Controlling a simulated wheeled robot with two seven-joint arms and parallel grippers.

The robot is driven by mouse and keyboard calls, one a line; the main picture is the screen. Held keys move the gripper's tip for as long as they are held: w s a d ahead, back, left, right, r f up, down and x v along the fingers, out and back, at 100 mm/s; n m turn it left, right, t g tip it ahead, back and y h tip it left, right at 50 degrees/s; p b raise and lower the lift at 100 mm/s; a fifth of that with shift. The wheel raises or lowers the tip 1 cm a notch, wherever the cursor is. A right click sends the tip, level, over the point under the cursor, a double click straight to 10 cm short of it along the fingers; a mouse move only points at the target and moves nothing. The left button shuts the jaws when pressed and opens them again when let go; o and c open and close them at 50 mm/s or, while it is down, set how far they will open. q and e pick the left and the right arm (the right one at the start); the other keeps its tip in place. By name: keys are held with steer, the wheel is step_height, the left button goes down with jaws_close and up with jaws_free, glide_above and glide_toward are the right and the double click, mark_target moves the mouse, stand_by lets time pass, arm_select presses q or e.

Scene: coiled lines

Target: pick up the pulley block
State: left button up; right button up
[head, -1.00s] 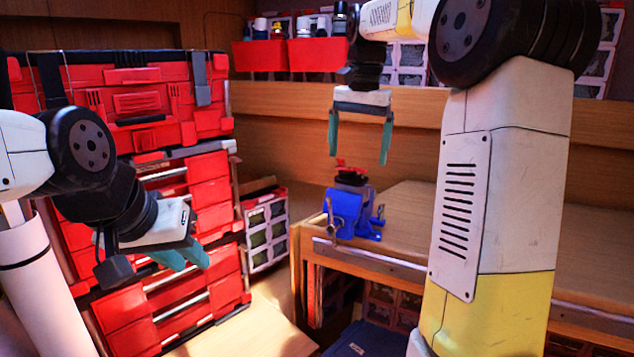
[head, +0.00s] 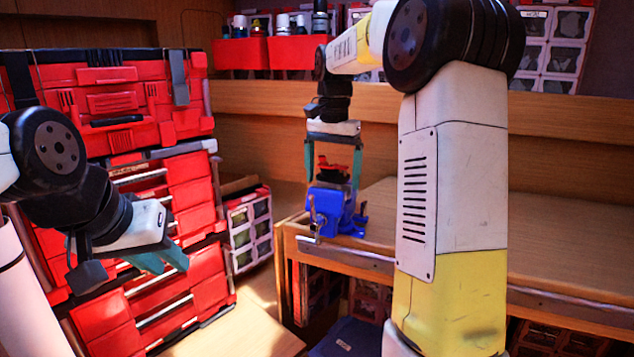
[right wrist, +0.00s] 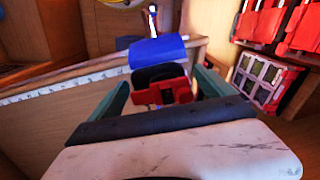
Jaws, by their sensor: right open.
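A small red-and-black piece (head: 332,170), which looks like the pulley block, sits on top of a blue vise (head: 335,208) at the near left corner of the wooden bench. My right gripper (head: 332,180) points down over it, open, with one teal finger on each side. In the right wrist view the red-and-black piece (right wrist: 165,92) lies between the two fingers, with the blue vise (right wrist: 158,50) beyond it. I cannot tell whether either finger touches it. My left gripper (head: 162,261) hangs at the left before the red cases, away from the bench; its finger gap is unclear.
The wooden bench (head: 560,235) is clear to the right, partly behind my right arm. Stacked red tool cases (head: 110,100) fill the left. Red bins (head: 240,53) with bottles stand on the back ledge. A parts cabinet (head: 248,228) stands between cases and bench.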

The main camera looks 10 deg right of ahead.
steer(key=shift+f, duration=0.4)
steer(key=c, duration=1.8)
steer(key=shift+r, duration=0.1)
steer(key=shift+c, duration=0.2)
